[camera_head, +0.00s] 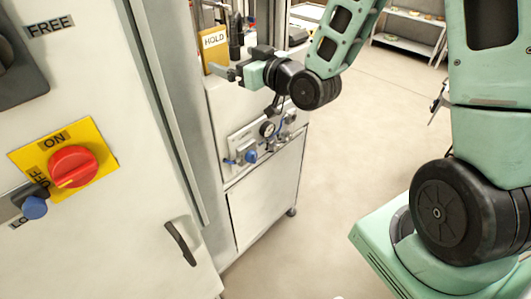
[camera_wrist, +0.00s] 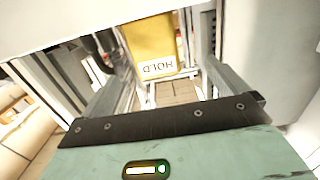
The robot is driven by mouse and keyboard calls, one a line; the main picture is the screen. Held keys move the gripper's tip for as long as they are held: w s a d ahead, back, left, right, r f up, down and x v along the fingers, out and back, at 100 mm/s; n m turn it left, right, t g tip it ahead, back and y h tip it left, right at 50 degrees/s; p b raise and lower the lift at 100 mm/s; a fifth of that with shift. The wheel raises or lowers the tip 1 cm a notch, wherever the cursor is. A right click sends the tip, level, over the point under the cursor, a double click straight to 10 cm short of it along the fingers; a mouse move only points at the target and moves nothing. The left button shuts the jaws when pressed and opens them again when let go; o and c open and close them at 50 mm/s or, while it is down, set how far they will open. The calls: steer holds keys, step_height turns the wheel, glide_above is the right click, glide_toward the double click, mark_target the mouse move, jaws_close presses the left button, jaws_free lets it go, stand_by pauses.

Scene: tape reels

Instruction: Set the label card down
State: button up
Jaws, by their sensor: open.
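The label card (camera_head: 214,41) is yellow with a white strip that reads HOLD. In the head view it stands about upright at the machine's top ledge, left of a dark upright part. In the wrist view the card (camera_wrist: 152,38) appears upside down, between the lines of the two fingers and near their tips. My gripper (camera_head: 228,71) is open, with its fingers just below and in front of the card in the head view. The wrist view shows the gripper's fingers (camera_wrist: 163,75) spread apart. The card's lower edge is partly hidden in the head view, and I cannot tell whether a finger touches it.
A grey-white cabinet (camera_head: 110,200) with a red knob (camera_head: 72,167) fills the left. The machine's front (camera_head: 268,190) carries a gauge panel (camera_head: 262,136) below my gripper. Open floor (camera_head: 350,140) lies to the right, with a shelf (camera_head: 408,38) at the back.

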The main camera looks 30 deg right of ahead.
steer(key=s+a+f+n+g, duration=0.3)
steer(key=s+a+f+g, duration=0.3)
steer(key=s+a+g, duration=0.3)
steer(key=s+n+g+h, duration=0.1)
steer(key=s+g+h, duration=0.4)
steer(key=s, duration=1.8)
steer(key=shift+a+r+g, duration=0.2)
steer(key=shift+r+g, duration=0.2)
steer(key=shift+g, duration=0.8)
